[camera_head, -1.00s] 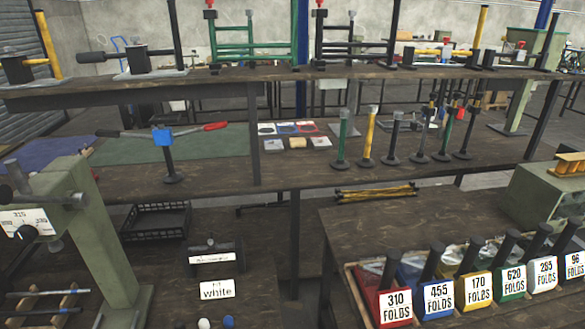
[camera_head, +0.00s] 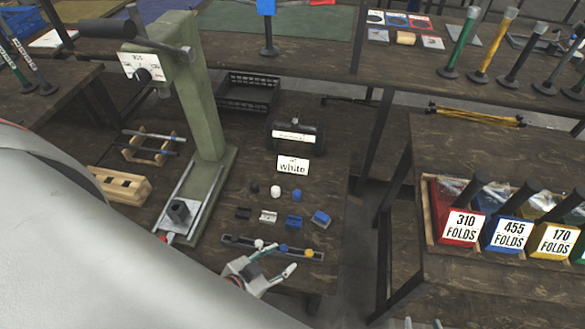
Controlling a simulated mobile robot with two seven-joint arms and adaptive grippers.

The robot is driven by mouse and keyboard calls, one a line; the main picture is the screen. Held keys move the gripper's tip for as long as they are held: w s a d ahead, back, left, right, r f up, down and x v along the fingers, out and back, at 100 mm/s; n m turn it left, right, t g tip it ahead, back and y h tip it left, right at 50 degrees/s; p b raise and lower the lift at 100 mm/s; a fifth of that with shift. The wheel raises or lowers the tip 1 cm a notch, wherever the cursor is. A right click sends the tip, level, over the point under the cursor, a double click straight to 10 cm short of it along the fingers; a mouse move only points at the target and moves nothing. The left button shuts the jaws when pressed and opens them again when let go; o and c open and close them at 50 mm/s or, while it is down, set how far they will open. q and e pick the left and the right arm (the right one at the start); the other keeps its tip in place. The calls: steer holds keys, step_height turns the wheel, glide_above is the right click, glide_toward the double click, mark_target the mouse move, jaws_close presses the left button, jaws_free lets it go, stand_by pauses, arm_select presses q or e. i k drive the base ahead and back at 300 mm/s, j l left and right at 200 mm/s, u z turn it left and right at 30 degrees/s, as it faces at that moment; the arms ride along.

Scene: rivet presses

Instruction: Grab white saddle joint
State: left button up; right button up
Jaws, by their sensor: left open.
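A small white piece (camera_head: 268,216), which looks like the white saddle joint, lies on the dark bench. A similar black piece (camera_head: 243,212) is left of it and blue pieces (camera_head: 294,222) are right of it. My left gripper (camera_head: 278,259) is open over the bench's front edge, below the white piece in the picture and apart from it. My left arm covers the lower left. Two small pale tips at the bottom edge may be my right gripper (camera_head: 422,323); too little shows to tell its state.
A dark strip (camera_head: 308,254) with white and blue parts lies between my gripper and the pieces. Behind them are round caps (camera_head: 275,191) and a "white" sign (camera_head: 293,165). A green press (camera_head: 208,150) stands left.

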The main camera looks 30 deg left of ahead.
mark_target(268, 218)
steer(key=k+u, duration=0.1)
steer(key=u, duration=0.95)
